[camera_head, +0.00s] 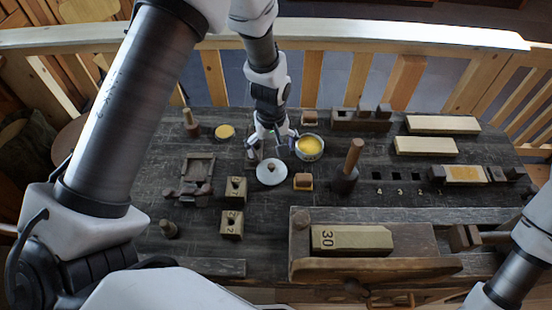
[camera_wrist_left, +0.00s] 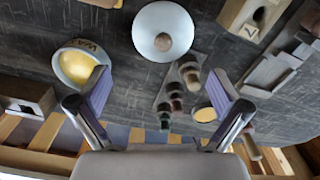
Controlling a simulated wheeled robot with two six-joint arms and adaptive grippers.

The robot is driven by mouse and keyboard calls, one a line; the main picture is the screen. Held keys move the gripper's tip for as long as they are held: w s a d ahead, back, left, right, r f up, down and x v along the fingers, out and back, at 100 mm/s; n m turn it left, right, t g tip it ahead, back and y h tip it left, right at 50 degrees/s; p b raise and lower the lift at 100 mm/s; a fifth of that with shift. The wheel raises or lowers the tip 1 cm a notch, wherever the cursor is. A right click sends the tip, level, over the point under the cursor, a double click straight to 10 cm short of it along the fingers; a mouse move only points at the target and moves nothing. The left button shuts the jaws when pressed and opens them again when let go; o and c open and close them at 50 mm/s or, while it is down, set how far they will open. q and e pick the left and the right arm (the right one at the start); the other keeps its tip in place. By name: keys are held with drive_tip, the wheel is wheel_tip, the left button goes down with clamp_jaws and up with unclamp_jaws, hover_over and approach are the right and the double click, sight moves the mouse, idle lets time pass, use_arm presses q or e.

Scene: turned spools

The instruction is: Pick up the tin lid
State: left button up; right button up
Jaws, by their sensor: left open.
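The tin lid (camera_head: 271,172) is a pale round disc with a brown knob at its middle, lying on the dark workbench. It also shows in the left wrist view (camera_wrist_left: 148,48), at the top centre. My left gripper (camera_head: 272,149) is open and empty, above the bench just behind the lid in the head view. In the left wrist view its two fingers (camera_wrist_left: 161,93) are spread, with the lid beyond their tips and apart from them. The open wax tin (camera_head: 309,147), with yellow wax inside, stands to the right of the gripper. My right gripper is not in view.
A small wooden block (camera_head: 303,182) and an upright wooden-handled tool (camera_head: 346,177) stand to the right of the lid. Numbered blocks (camera_head: 236,189) lie front left of it. A large plane-like wooden tool (camera_head: 425,268) fills the front right. A yellow disc (camera_head: 225,132) lies behind left.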

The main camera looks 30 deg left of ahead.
sight(271, 166)
use_arm(q)
drive_tip(key=shift+s+f+p, duration=0.4)
drive_tip(key=shift+s+f, duration=0.35)
drive_tip(key=shift+s, duration=0.1)
drive_tip(key=f+p, duration=0.1)
drive_tip(key=f, duration=0.1)
drive_tip(key=w+f, duration=0.1)
drive_tip(key=f, duration=0.1)
drive_tip(key=shift+d+f+p, duration=0.1)
drive_tip(key=shift+f+p, duration=0.25)
drive_tip(key=shift+p, duration=0.05)
drive_tip(key=shift+f, duration=0.35)
drive_tip(key=shift+s+r, duration=0.15)
drive_tip(key=shift+s, duration=0.1)
drive_tip(key=c, duration=0.6)
clamp_jaws()
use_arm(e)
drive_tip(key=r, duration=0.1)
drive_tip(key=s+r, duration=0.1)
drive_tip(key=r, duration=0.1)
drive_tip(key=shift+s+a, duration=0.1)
